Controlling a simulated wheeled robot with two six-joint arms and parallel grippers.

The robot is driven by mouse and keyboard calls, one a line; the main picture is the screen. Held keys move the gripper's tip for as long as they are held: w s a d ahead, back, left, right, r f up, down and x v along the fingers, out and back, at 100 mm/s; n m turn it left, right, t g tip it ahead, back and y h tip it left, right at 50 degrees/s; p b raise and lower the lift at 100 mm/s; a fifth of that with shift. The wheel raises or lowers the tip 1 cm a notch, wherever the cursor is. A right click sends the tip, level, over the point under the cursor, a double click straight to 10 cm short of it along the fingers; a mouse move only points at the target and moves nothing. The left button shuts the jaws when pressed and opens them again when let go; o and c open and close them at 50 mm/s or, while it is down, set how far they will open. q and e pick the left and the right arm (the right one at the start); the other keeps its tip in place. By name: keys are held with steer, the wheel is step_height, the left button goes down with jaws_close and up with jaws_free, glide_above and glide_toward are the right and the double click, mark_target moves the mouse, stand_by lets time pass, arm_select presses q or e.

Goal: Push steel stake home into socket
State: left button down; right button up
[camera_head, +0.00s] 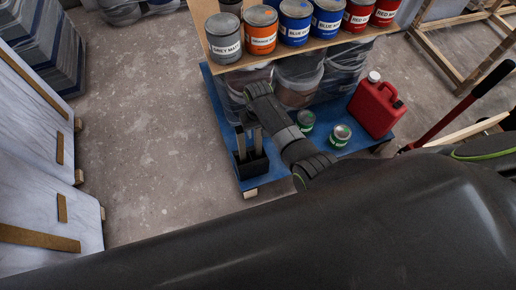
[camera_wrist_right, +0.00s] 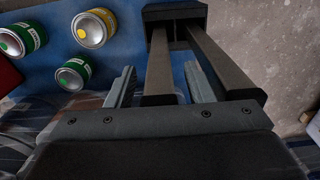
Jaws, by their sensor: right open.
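A black socket (camera_head: 250,166) stands at the front left corner of the blue deck (camera_head: 222,110); it also shows at the top of the right wrist view (camera_wrist_right: 175,12). Two dark steel bars rise from it, a left one (camera_wrist_right: 160,65) and a right one (camera_wrist_right: 225,62); which is the stake, I cannot tell. My right gripper (camera_wrist_right: 160,88) is open. In the wrist view its fingers lie either side of the left bar, the right finger between the two bars. I cannot tell if they touch. In the head view the gripper (camera_head: 250,125) is just above the socket. My left gripper is out of view.
Small cans (camera_head: 341,135) and a red jerrycan (camera_head: 376,105) stand on the deck to the right. Wrapped buckets (camera_head: 299,80) stand behind, under a wooden shelf (camera_head: 275,55) of paint cans. Bare concrete floor (camera_head: 150,130) lies left; pale panels (camera_head: 30,130) stand farther left.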

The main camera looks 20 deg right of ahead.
steer(key=shift+c, duration=0.5)
jaws_close()
